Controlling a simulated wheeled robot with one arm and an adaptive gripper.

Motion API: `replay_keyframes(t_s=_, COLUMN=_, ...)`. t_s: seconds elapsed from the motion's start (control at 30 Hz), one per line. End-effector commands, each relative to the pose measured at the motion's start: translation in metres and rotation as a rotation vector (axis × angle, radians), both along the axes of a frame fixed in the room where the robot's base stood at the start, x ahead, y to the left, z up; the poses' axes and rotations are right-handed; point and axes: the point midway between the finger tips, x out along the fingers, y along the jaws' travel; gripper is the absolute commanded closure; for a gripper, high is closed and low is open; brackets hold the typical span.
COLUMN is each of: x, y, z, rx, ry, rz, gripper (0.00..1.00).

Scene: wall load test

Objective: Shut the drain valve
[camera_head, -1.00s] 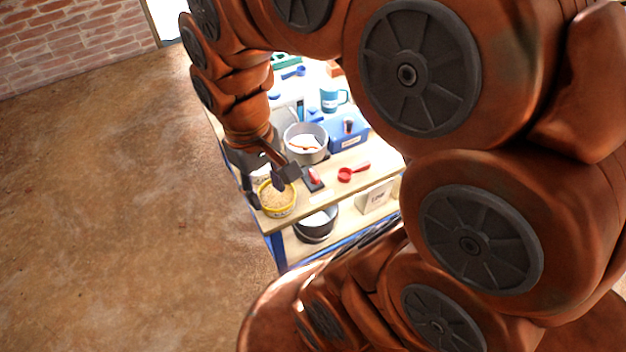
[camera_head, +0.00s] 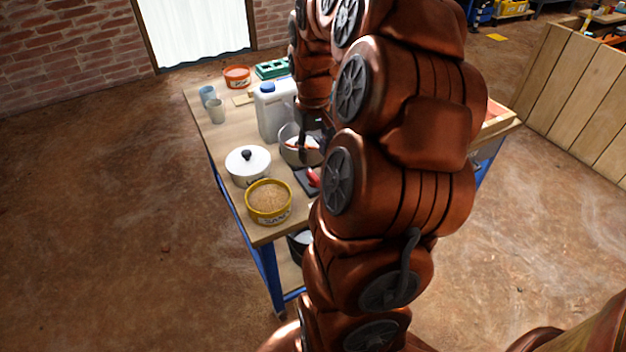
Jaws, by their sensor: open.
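No part that I can clearly tell as the drain valve shows. A small red piece (camera_head: 313,177) sits on a dark flat base near the right edge of the visible tabletop; my arm partly covers it, and I cannot tell whether it is a valve handle. My gripper (camera_head: 312,146) is open, pointing down at the metal pot (camera_head: 290,152), with dark fingers at or over its rim. I cannot tell whether they touch anything. A brownish-orange item shows in the pot, partly hidden.
The wooden table (camera_head: 215,150) also carries a lidded white pot (camera_head: 248,165), a yellow tub (camera_head: 269,202) of grainy stuff, a white jug (camera_head: 272,112), cups (camera_head: 214,104), an orange tub (camera_head: 237,76) and a green tray (camera_head: 271,69). Open floor lies left.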

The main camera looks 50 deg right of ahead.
Motion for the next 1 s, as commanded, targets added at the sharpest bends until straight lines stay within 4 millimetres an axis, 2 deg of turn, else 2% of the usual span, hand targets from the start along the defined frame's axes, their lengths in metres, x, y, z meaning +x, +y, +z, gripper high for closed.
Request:
replay_keyframes(t_s=0.17, x=0.0, y=0.0, z=-0.013, rx=0.0, ry=0.001, rz=-0.001, gripper=0.57)
replay_keyframes(t_s=0.6, x=0.0, y=0.001, z=-0.07, rx=0.0, ry=-0.001, rz=0.0, gripper=0.57)
replay_keyframes(t_s=0.93, x=0.0, y=0.001, z=-0.075, rx=-0.001, ry=-0.002, rz=0.0, gripper=0.57)
replay_keyframes(t_s=1.0, x=0.0, y=0.001, z=-0.075, rx=-0.001, ry=-0.002, rz=0.0, gripper=0.65)
